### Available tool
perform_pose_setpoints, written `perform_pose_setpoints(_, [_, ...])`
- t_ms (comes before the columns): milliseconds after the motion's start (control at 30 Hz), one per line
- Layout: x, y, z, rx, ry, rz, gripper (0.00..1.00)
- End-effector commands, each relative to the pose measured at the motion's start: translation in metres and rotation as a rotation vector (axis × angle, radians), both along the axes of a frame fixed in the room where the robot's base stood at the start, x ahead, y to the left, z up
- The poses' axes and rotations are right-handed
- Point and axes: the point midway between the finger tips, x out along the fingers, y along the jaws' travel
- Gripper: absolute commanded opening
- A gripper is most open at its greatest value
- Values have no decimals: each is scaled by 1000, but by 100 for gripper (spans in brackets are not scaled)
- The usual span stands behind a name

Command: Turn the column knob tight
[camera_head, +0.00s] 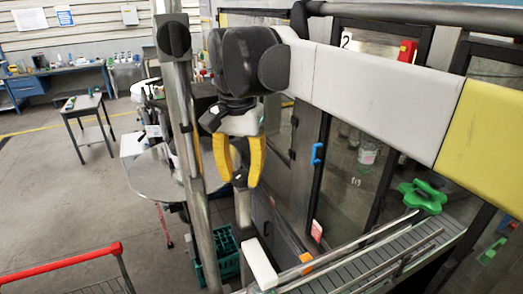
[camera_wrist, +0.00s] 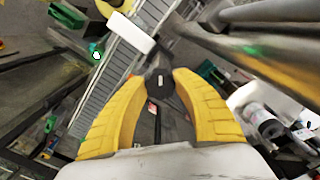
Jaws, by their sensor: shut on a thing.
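The column knob (camera_wrist: 160,82) is a small black lobed knob with a pale mark in its middle. In the wrist view it sits between the tips of my two yellow fingers. My gripper (camera_head: 239,180) points down, its fingers shut on the knob. In the head view the fingers hide most of the knob, and only a dark bit (camera_head: 240,179) shows between the tips, above a short grey post (camera_head: 243,212). How tight the knob is cannot be told.
A tall grey metal column (camera_head: 195,170) stands just left of my gripper. A conveyor (camera_head: 370,262) with rails runs at lower right, with a white block (camera_head: 259,263) at its near end. A green star-shaped handwheel (camera_head: 422,196) and glass-doored cabinets are on the right. A green crate (camera_head: 228,252) is below.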

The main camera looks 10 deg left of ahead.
Motion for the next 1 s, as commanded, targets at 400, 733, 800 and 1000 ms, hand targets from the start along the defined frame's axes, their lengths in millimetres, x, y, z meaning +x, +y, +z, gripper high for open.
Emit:
perform_pose_setpoints(400, [0,0,0,-1,1,-13,3])
perform_pose_setpoints(733, [0,0,0,0,1,-12,57])
perform_pose_setpoints(800, [0,0,0,0,0,-12,57])
perform_pose_setpoints(1000, [0,0,13,0,0,-12,57])
